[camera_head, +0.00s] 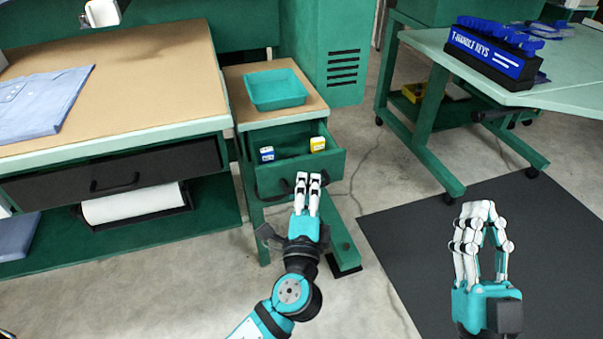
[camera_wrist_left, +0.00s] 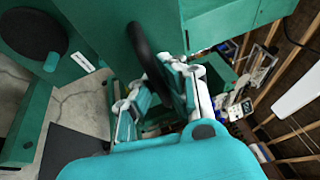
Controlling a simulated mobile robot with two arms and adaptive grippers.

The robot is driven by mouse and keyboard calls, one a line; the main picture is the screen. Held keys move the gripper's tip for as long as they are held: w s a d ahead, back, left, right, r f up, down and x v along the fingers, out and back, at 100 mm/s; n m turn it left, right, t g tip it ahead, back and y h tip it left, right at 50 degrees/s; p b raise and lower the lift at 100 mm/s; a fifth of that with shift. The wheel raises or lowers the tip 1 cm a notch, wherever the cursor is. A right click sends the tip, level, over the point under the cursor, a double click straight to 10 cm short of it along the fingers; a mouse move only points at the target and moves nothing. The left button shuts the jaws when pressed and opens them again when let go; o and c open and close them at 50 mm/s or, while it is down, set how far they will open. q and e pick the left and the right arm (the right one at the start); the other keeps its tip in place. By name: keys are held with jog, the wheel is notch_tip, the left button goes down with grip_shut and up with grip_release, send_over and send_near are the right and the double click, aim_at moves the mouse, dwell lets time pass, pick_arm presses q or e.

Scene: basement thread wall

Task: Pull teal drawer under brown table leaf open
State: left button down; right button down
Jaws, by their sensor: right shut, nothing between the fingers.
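The teal drawer (camera_head: 325,166), dark green in the head view, stands part way out of the small cabinet under the brown table leaf (camera_head: 235,78). A blue-and-white box (camera_head: 267,154) and a yellow box (camera_head: 317,144) show inside it. My left gripper (camera_head: 308,177) is at the drawer's front, its fingers over the black handle. In the left wrist view the handle (camera_wrist_left: 148,50) runs between the fingers of my left gripper (camera_wrist_left: 155,95), which look closed around it; the exact contact is partly hidden. My right gripper (camera_head: 482,207) is shut and empty, far right of the drawer.
A teal tray (camera_head: 276,88) sits on the leaf. A workbench with a closed dark drawer (camera_head: 115,187) adjoins on the left. A green-framed table (camera_head: 425,125) carrying a blue T-handle key rack (camera_head: 490,58) stands at right. The floor ahead of the drawer is otherwise clear.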

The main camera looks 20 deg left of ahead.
pick_arm(q)
jog(key=shift+s+f, duration=0.1)
jog(key=shift+f, duration=0.1)
jog(key=c, duration=1.4)
grip_release()
jog(key=shift+r, duration=0.1)
jog(key=v, duration=1.2)
